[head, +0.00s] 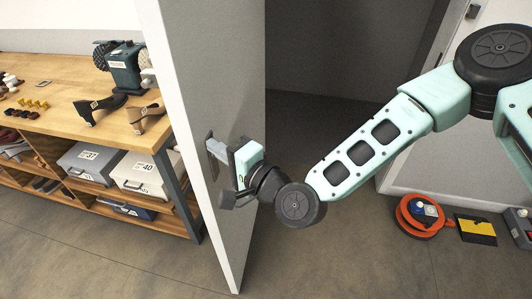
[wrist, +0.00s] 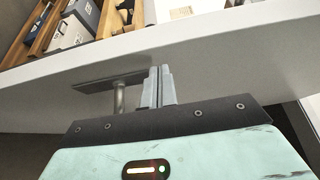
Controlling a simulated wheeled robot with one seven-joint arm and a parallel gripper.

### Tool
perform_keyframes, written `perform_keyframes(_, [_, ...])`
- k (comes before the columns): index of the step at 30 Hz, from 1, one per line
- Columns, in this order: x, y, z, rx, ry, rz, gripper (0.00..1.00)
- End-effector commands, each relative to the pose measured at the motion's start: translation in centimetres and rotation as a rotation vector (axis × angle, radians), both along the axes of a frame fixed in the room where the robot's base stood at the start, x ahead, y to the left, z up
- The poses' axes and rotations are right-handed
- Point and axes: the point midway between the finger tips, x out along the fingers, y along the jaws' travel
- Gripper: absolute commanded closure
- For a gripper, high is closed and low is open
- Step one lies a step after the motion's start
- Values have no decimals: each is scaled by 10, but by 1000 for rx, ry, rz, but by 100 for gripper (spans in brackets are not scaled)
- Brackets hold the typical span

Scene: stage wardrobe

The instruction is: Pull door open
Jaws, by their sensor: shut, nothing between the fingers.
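The door (head: 215,60) is a grey panel with a white edge. It stands swung well away from the dark opening (head: 330,120) at its right. My gripper (head: 217,149) is at the door's face near its free edge, at handle height. In the wrist view my gripper's fingers (wrist: 157,86) are together with nothing between them. The metal door handle (wrist: 119,98) with its post is just left of the fingers, outside them; whether they touch cannot be told. In the head view my gripper largely hides the handle.
A wooden workbench (head: 60,108) with shoes, tools and a green machine (head: 124,68) stands left of the door. An orange cable reel (head: 419,215) and a yellow-black item (head: 476,229) lie on the floor at right.

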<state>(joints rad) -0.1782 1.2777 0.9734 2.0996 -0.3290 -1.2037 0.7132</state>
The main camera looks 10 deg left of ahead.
Motion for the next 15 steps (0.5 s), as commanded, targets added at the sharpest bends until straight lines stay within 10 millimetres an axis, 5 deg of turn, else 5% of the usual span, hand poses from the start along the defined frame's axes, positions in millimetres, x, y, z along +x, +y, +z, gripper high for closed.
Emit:
perform_keyframes(6, [-6,38,-2,1,0,-1,100])
perform_keyframes(15, [-7,52,0,-1,0,-1,100])
